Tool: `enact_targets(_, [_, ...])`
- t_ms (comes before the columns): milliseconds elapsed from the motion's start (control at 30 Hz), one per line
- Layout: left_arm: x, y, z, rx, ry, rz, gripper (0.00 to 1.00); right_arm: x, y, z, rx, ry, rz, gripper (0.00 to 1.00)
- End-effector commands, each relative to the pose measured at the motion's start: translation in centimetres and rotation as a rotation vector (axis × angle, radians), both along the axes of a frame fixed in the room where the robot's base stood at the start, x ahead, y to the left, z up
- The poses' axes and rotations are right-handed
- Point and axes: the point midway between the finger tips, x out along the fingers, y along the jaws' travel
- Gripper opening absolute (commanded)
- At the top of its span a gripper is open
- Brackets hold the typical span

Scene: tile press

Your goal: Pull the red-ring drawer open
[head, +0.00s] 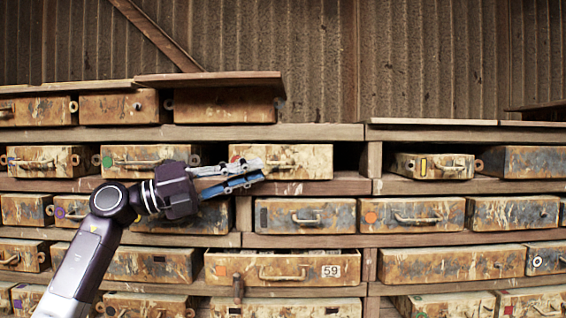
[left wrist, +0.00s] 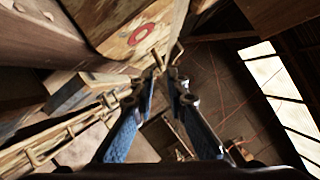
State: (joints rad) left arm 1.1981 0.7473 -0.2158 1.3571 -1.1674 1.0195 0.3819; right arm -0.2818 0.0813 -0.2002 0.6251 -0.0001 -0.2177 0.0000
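The red-ring drawer (head: 312,160) is a rusty, mottled box in the second row, left of the centre post. In the left wrist view its front (left wrist: 112,22) fills the upper left, with the red ring (left wrist: 141,34) plain to see. Its bar handle (head: 285,165) shows at the middle of the front. My left gripper (head: 263,171) is in front of the drawer's left part, its fingers apart. In the left wrist view the fingertips (left wrist: 165,72) reach close to the handle (left wrist: 177,50); contact is unclear. My right gripper is out of sight.
Other rusty drawers surround it, including a green-mark drawer (head: 130,170) to the left and a yellow-mark drawer (head: 433,166) to the right. A drawer numbered 59 (head: 282,256) stands out below. A wooden board (head: 209,79) overhangs above. Wooden shelves (head: 300,132) separate the rows.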

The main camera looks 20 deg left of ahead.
Motion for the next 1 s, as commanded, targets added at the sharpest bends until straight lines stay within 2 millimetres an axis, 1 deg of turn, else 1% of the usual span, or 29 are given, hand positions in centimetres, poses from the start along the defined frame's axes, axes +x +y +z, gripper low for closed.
enact_targets(33, [0.4, -0.8, 0.6, -0.002, 0.000, -0.005, 0.14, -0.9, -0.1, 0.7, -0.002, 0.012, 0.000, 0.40])
enact_targets(100, [1.0, -1.7, 0.9, -0.002, -0.001, -0.004, 0.14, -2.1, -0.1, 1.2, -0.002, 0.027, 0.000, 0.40])
enact_targets(200, [2.0, -3.1, 1.2, -0.001, 0.000, -0.004, 0.14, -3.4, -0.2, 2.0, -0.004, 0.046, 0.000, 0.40])
enact_targets(267, [2.5, -3.8, 1.4, -0.002, 0.000, -0.004, 0.14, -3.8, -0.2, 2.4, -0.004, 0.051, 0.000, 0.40])
enact_targets(367, [3.2, -4.7, 1.6, -0.002, 0.000, -0.001, 0.14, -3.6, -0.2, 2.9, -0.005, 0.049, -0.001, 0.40])
enact_targets(500, [3.7, -5.4, 1.6, -0.002, 0.000, -0.001, 0.14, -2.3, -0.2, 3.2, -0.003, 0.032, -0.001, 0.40])
enact_targets(633, [3.8, -5.5, 1.5, -0.001, 0.000, -0.001, 0.14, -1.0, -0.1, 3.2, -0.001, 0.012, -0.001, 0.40])
enact_targets(767, [3.8, -5.5, 1.5, -0.001, 0.000, -0.001, 0.14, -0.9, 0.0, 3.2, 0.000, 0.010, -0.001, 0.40])
enact_targets(900, [3.8, -5.4, 1.4, -0.001, 0.000, -0.001, 0.00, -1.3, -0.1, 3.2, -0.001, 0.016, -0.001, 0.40])
enact_targets(1000, [3.8, -5.4, 1.4, -0.001, 0.000, -0.001, 0.00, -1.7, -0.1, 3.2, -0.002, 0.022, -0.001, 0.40])
